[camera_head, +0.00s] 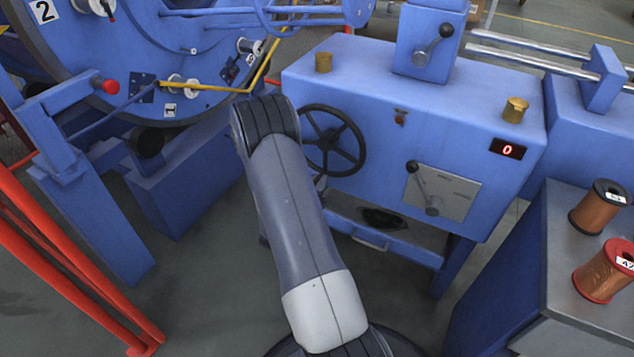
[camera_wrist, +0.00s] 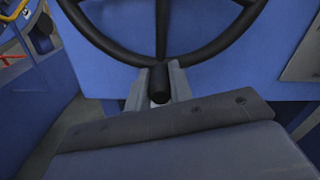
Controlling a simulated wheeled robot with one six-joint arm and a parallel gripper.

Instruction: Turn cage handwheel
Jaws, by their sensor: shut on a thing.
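The black spoked cage handwheel (camera_head: 357,142) is on the front of the blue machine housing. My arm hides part of its left side in the head view. In the wrist view the lower part of the handwheel's rim (camera_wrist: 222,48) and its spokes fill the top. My gripper (camera_wrist: 159,85) is at the bottom of the rim, with its two grey fingers shut on the handwheel's dark, stubby handle, which points toward the camera. In the head view the gripper is mostly hidden behind my arm.
A crank lever (camera_head: 421,187) on a grey plate is right of the handwheel. A red display (camera_head: 507,149) reads 0. A bench (camera_head: 585,322) with copper spools stands at the right. A red rail (camera_head: 60,265) is at the left. The large blue cage disc (camera_head: 115,75) is upper left.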

